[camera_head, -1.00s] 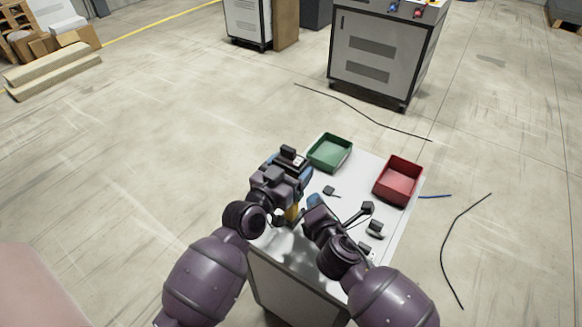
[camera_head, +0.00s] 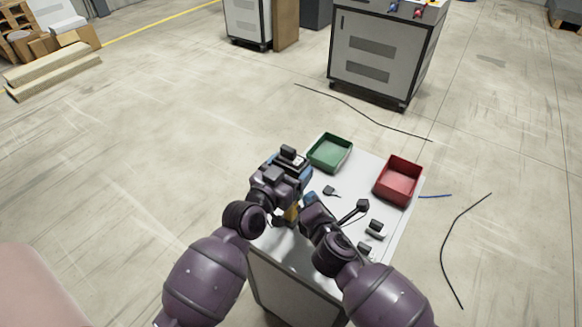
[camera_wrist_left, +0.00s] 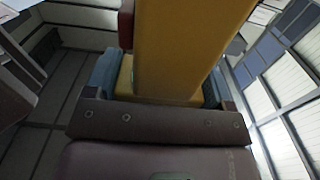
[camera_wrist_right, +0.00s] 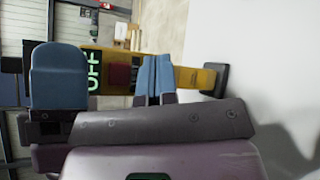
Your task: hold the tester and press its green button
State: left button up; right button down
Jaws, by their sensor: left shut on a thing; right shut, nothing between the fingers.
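The yellow tester (camera_head: 291,213) is mostly hidden by my arms in the head view. In the left wrist view my left gripper (camera_wrist_left: 165,88) is shut on the tester (camera_wrist_left: 185,50), its blue pads on either side of the yellow body. In the right wrist view the tester (camera_wrist_right: 195,77) shows a display reading OFF and a dark red patch. My right gripper (camera_wrist_right: 155,75) is shut and empty, its blue fingertips in front of the tester's face beside the patch. I cannot tell whether they touch. I see no green button; the fingertips cover part of the face.
On the white table (camera_head: 362,172) stand a green bin (camera_head: 330,153) and, to its right, a red bin (camera_head: 398,182). Small dark parts (camera_head: 376,229) lie on the table's right side and near the middle. The tabletop between the bins is clear.

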dwell(0.4)
jog(key=shift+s+d, duration=0.35)
jog(key=shift+d, duration=0.15)
jog(key=s+d, duration=0.3)
jog(key=d, duration=0.2)
jog(key=shift+s, duration=0.2)
dwell(0.3)
pick_arm(q)
jog(key=o, duration=1.2)
jog(key=shift+o, duration=0.2)
